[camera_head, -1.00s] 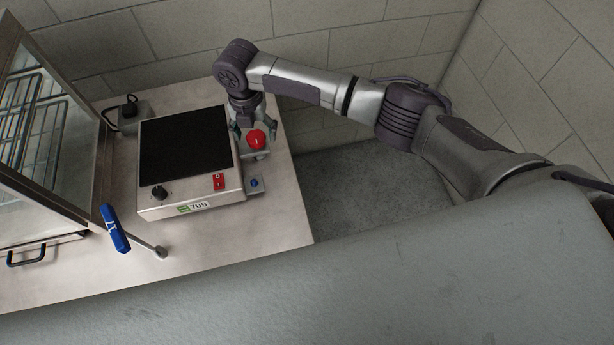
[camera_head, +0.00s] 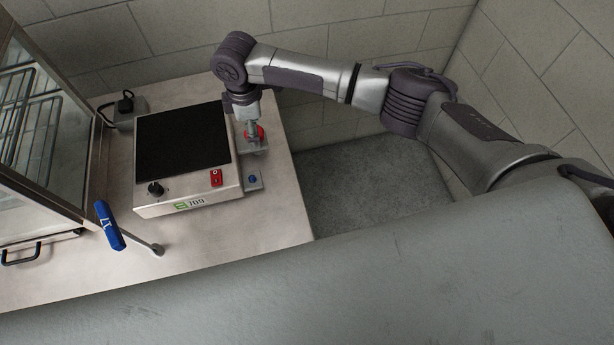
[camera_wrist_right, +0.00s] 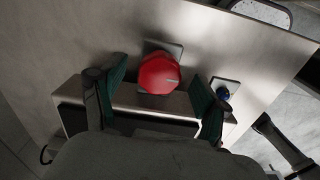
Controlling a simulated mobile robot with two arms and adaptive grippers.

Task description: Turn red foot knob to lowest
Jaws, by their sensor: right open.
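The red knob (camera_head: 261,131) sits on a small grey plate (camera_head: 254,148) to the right of the hot plate unit and is partly hidden behind my gripper. In the right wrist view the red knob (camera_wrist_right: 159,74) lies between the two fingers. My right gripper (camera_head: 251,128) points down at the knob and shows edge-on. In the right wrist view the right gripper (camera_wrist_right: 158,78) is open, with one green-padded finger on each side of the knob and visible gaps. My left gripper is not in view.
The hot plate (camera_head: 183,141) has a black dial (camera_head: 155,188) and a red switch (camera_head: 216,177). A blue button (camera_head: 253,179) sits on a small plate near the knob. A blue-handled tool (camera_head: 109,226) lies at the front left, beside a glass cabinet (camera_head: 60,125).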

